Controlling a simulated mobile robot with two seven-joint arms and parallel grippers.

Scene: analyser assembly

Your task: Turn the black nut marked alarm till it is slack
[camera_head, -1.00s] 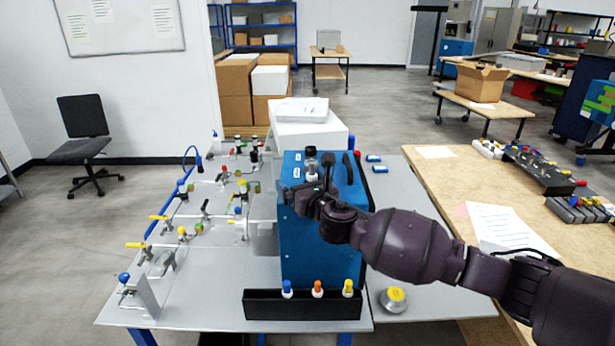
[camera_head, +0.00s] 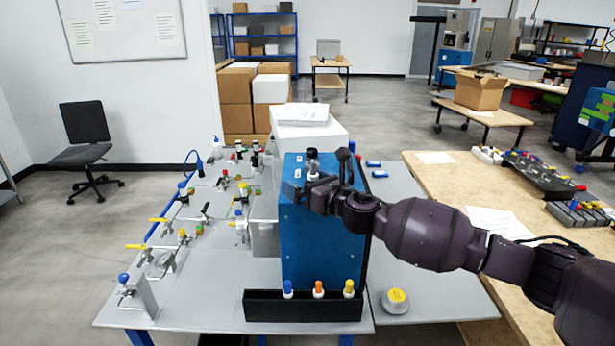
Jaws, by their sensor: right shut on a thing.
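The blue analyser box (camera_head: 308,245) stands upright on the grey table. Black-topped fittings (camera_head: 312,153) sit in a row along its top, with small white labels (camera_head: 298,173) beside them, too small to read. My right gripper (camera_head: 302,190) reaches in from the right over the front of the box top. It is shut on a black nut there, which the fingers mostly hide. I cannot read the alarm mark or see how tight the nut is. My left gripper is out of view.
A black rack (camera_head: 305,307) with blue, orange and yellow-topped pieces stands in front of the box. A round grey piece with a yellow top (camera_head: 396,300) lies to its right. Valves and pipes (camera_head: 180,235) fill the table's left side. A white box (camera_head: 308,135) stands behind.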

